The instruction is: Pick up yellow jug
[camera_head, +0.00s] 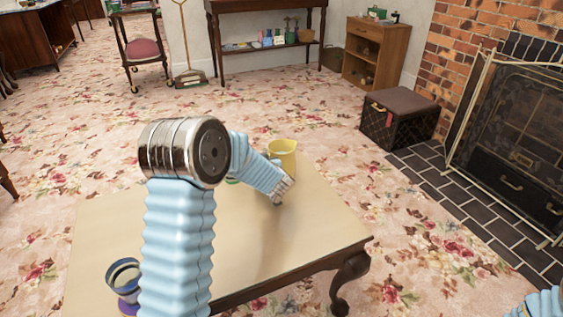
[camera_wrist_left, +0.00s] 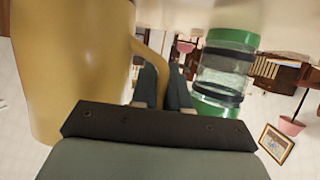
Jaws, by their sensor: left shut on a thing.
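The yellow jug (camera_head: 287,150) is at the far right part of the wooden table (camera_head: 322,222) in the head view; its lower part is hidden behind my left arm. I cannot tell whether its base touches the table. In the left wrist view the jug (camera_wrist_left: 75,65) fills the left side, with its handle (camera_wrist_left: 150,57) curving down between my fingers. My left gripper (camera_wrist_left: 163,82) is shut on this handle; in the head view it (camera_head: 278,198) is beside the jug, mostly hidden by its own wrist. Only a bit of my right arm shows, at the bottom right corner.
A clear jar with green ends (camera_wrist_left: 222,72) stands close beside the jug; only a green sliver (camera_head: 232,181) shows in the head view. A striped cup (camera_head: 124,273) is at the table's near left. The table's near right is bare. A dark box (camera_head: 398,122) stands beyond, by the fireplace.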

